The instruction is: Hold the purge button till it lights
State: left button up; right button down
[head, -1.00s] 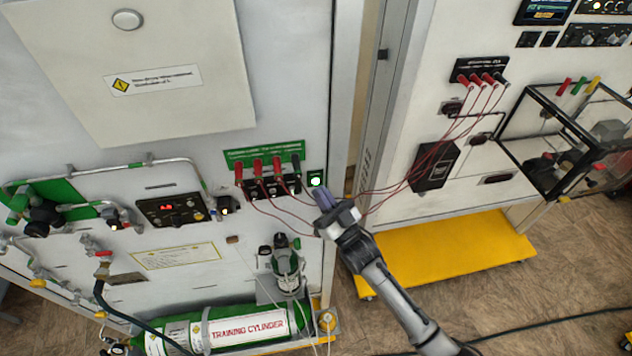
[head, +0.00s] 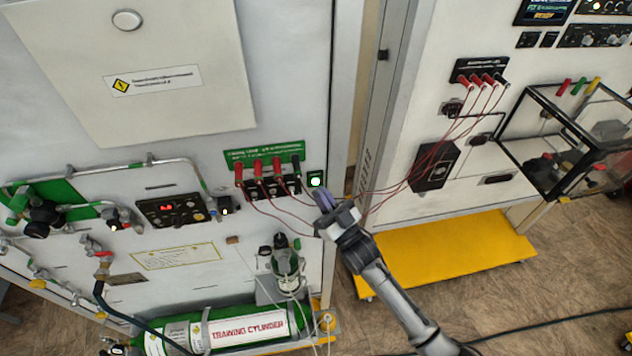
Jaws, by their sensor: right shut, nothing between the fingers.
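A round button, glowing white, (head: 316,182) sits on a small dark green plate at the right edge of the white panel, right of a row of red and black plugs. It looks like the purge button, but I cannot read its label. My right gripper (head: 322,197) is shut and empty. Its fingertips point up-left and lie just below the button in the picture. I cannot tell whether they touch it. My left gripper is not in view.
Red leads (head: 370,192) hang from the plugs across to the right cabinet, close by my gripper. A green training cylinder (head: 245,330) lies below. A yellow base (head: 445,255) and a glass-sided case (head: 560,140) are at right.

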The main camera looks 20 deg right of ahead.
dwell(0.8)
jog(key=shift+w, duration=0.15)
jog(key=shift+w, duration=0.3)
jog(key=shift+d+b, duration=0.1)
jog(key=shift+b, duration=0.25)
